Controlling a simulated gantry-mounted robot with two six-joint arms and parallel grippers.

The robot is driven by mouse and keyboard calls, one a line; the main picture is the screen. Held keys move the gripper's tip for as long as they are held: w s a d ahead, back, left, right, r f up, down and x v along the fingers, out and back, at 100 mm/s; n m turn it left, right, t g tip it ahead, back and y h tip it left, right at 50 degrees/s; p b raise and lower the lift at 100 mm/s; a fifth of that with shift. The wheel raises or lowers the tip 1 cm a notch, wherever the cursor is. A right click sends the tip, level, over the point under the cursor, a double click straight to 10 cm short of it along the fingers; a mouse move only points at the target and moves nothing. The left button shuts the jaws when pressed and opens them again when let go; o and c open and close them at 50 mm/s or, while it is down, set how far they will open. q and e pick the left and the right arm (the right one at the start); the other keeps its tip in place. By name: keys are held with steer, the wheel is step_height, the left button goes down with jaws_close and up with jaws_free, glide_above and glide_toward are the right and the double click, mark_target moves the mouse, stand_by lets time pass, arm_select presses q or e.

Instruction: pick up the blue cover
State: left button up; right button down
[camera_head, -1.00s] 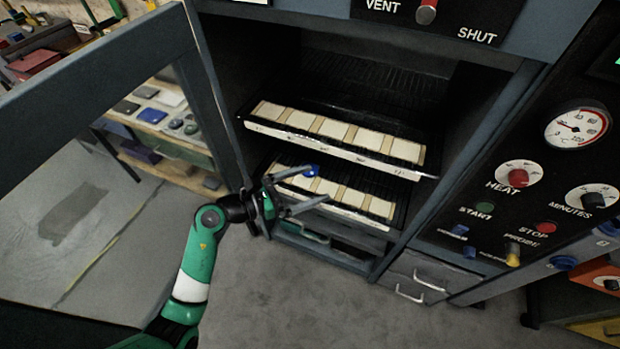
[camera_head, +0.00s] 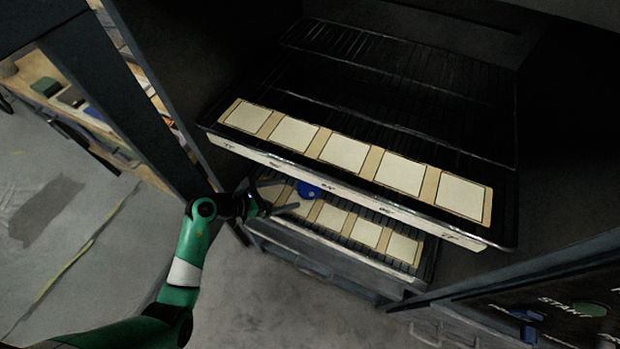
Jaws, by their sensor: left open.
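The blue cover (camera_head: 309,190) is a small round blue piece at the lower tray (camera_head: 431,262), below the front edge of the upper tray. The upper tray's edge partly overlaps it in the camera_head view. My left gripper (camera_head: 291,195) comes in from the left with its fingers apart, pointing toward the blue cover. Its fingertips are close to the cover. I cannot tell whether they touch it. My right gripper is not in view.
The upper tray (camera_head: 250,153) holds several pale square tiles and juts out above my left gripper. The open cabinet door (camera_head: 150,85) stands to the left. A control panel (camera_head: 540,300) is at the lower right. The grey floor in front is clear.

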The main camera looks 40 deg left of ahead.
mark_target(310, 187)
arm_select(q)
steer(key=shift+w+d+f+b, duration=0.25)
steer(key=shift+d+f+b, duration=0.15)
steer(key=shift+f, duration=0.15)
steer(key=shift+w, duration=0.4)
steer(key=shift+w+a+r, duration=0.1)
steer(key=shift+w+r, duration=0.05)
steer(key=shift+w, duration=0.1)
steer(key=b+x, duration=0.4)
steer(key=shift+w, duration=0.6)
steer(key=shift+s, duration=0.1)
steer(key=c, duration=1.3)
steer(key=shift+r, duration=0.15)
